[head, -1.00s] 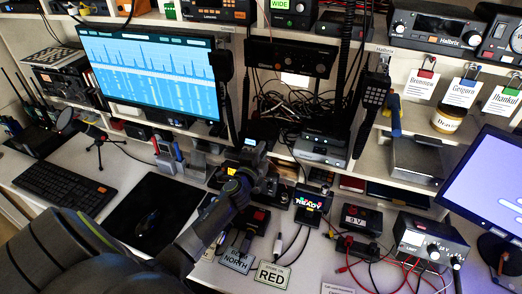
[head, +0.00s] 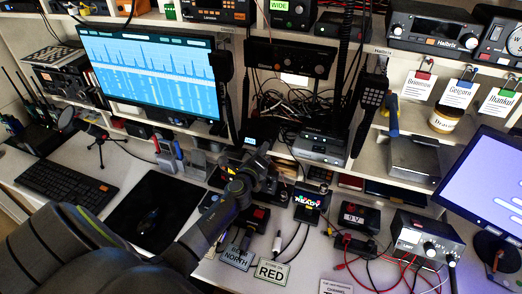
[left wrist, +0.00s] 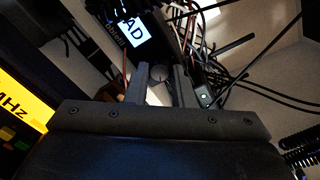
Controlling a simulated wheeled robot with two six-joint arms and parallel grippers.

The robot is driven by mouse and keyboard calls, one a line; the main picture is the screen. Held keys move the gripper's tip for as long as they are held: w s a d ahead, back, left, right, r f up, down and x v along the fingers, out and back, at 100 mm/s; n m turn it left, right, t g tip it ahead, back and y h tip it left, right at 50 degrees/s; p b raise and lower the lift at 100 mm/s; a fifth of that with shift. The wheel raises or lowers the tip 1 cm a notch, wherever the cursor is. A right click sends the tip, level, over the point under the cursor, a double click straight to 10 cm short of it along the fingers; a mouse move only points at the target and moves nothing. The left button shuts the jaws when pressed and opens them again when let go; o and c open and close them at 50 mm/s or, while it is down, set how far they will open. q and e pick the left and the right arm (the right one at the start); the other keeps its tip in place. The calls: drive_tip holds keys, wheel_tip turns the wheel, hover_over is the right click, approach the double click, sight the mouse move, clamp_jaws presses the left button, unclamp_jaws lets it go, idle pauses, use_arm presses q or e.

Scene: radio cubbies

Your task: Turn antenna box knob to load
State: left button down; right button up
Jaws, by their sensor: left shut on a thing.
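My right gripper is in neither view.
Loose cables (head: 300,108) hang behind and to the right of the gripper. A device with a yellow display (left wrist: 22,100) stands close at left.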

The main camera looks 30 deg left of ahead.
use_arm(q)
drive_tip(key=shift+f+m, duration=0.15)
drive_tip(key=shift+m, duration=0.35)
drive_tip(key=c, duration=1.3)
unclamp_jaws()
drive_tip(key=shift+o, duration=0.2)
drive_tip(key=shift+s, duration=0.15)
drive_tip(key=v, duration=1.7)
drive_tip(key=shift+d, duration=0.2)
